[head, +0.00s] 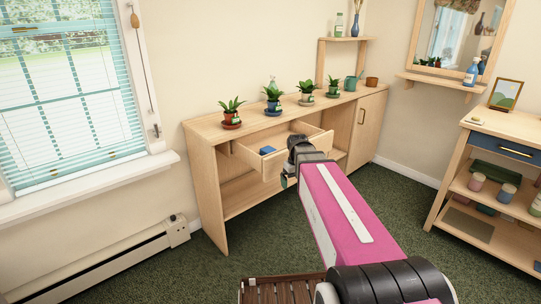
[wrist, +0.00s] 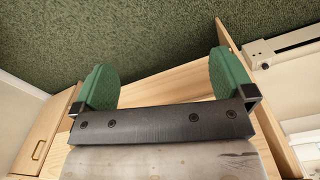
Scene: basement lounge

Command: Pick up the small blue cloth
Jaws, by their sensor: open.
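The small blue cloth (head: 267,150) lies in the open drawer (head: 275,168) of the wooden cabinet, toward the drawer's left side in the head view. My gripper (head: 287,181) is at the drawer's front, to the right of the cloth and lower in the picture; my arm partly hides it. The wrist view shows my gripper (wrist: 165,76) with two green fingers wide apart and nothing between them. The cloth is not visible in the wrist view.
Several potted plants (head: 231,113) stand along the top of the cabinet (head: 206,182). A slatted wooden piece (head: 284,290) is at the bottom. A shelf cart (head: 482,190) stands at the right. Carpet (head: 205,270) is open left of my arm.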

